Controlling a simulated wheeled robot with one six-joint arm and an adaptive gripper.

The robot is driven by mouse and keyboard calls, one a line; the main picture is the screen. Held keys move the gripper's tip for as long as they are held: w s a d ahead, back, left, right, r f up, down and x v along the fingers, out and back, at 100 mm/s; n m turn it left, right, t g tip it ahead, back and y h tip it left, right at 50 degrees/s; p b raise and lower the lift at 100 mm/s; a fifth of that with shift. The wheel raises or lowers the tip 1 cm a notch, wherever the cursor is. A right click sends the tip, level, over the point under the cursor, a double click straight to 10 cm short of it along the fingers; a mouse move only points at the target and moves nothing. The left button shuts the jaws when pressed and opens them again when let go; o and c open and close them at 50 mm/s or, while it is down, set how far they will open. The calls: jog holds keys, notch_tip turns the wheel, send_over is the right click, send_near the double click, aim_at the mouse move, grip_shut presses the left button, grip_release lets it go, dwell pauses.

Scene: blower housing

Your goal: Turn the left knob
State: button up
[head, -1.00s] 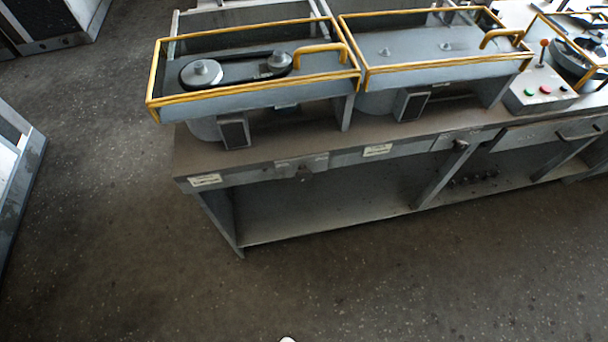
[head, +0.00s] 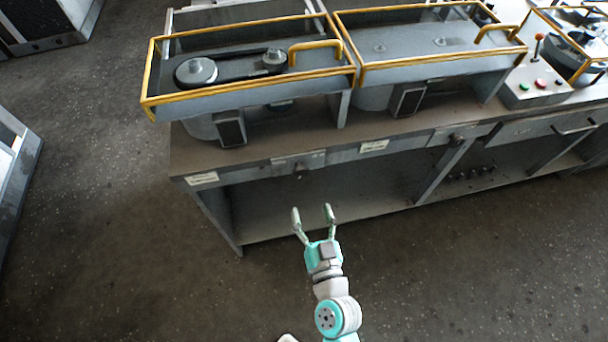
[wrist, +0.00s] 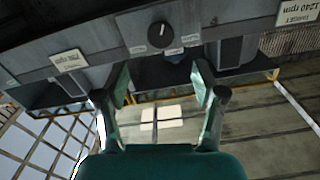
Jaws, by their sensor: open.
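The left knob (head: 301,173) is a small dark knob on a grey plate on the bench's front edge. It shows in the wrist view (wrist: 160,35) as a black round knob with a light mark, beyond the fingertips and near the top. A second knob (head: 457,140) sits on the front edge farther right. My gripper (head: 312,210) is open and empty, fingers pointing toward the bench. In the head view it appears below the left knob; in the wrist view the two green fingers (wrist: 163,85) are spread apart, with the knob not between them.
Yellow-railed housings (head: 245,95) stand on the bench, one with a belt and pulleys. A control box (head: 535,88) with coloured buttons and a red-topped lever is at the right. White labels (head: 202,178) are on the bench front. The floor in front is clear.

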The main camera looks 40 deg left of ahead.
aim_at(302, 175)
jog(key=x, duration=1)
jog(key=shift+w+a, duration=0.2)
jog(key=shift+a, duration=0.1)
jog(key=c, duration=1.1)
